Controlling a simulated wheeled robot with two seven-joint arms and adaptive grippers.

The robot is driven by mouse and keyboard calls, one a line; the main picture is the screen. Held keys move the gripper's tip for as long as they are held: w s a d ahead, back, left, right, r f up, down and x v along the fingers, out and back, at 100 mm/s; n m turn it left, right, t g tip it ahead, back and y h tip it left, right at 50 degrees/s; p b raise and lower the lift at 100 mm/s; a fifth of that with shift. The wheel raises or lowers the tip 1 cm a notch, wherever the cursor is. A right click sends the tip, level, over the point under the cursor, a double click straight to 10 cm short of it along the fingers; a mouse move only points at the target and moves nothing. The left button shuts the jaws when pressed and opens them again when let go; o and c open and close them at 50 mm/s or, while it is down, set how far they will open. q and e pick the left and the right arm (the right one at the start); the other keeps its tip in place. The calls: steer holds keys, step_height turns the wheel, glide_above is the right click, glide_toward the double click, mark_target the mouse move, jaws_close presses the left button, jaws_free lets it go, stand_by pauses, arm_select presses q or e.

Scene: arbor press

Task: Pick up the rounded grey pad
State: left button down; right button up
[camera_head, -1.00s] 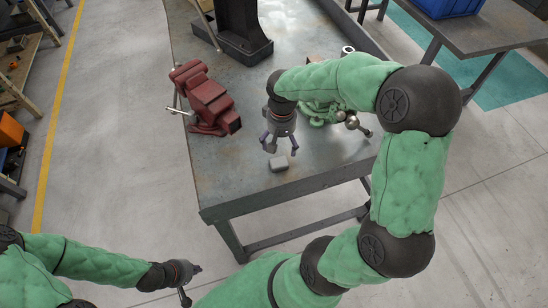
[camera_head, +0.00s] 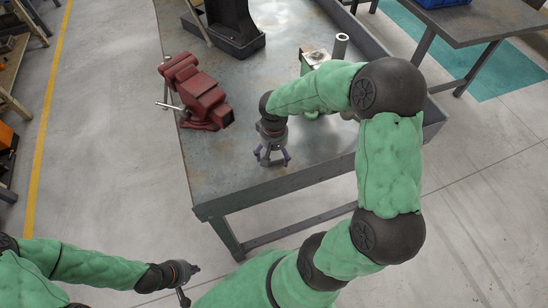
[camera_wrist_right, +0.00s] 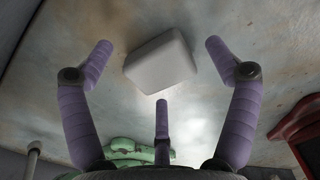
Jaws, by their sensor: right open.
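The rounded grey pad (camera_wrist_right: 161,62) lies on the metal workbench (camera_head: 225,165), between the spread fingers in the right wrist view. It is hidden behind my right gripper in the head view. My right gripper (camera_head: 271,160) points down over the bench near its front edge. In the right wrist view its three purple fingers (camera_wrist_right: 160,80) are open around the pad, and I see none of them gripping it. My left gripper (camera_head: 190,284) is low at the bottom left, away from the bench; its finger state is unclear.
A red vise (camera_head: 203,95) stands on the bench's left side, with a dark press base (camera_head: 232,40) at the back. A green device (camera_head: 308,62) is partly hidden behind my right arm. A second table (camera_head: 490,30) with a blue bin stands at top right.

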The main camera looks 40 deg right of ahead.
steer(key=c, duration=1.2)
steer(key=shift+r, duration=0.2)
steer(key=shift+r, duration=0.6)
steer(key=s+d+r+p, duration=0.1)
steer(key=s+r, duration=0.3)
steer(key=s+r+p, duration=0.2)
steer(key=s+r, duration=0.1)
steer(key=s, duration=0.2)
steer(key=s+d+r+p, duration=0.1)
steer(key=s+r, duration=0.3)
steer(key=shift+s+d+r, duration=0.3)
steer(key=shift+s, duration=0.1)
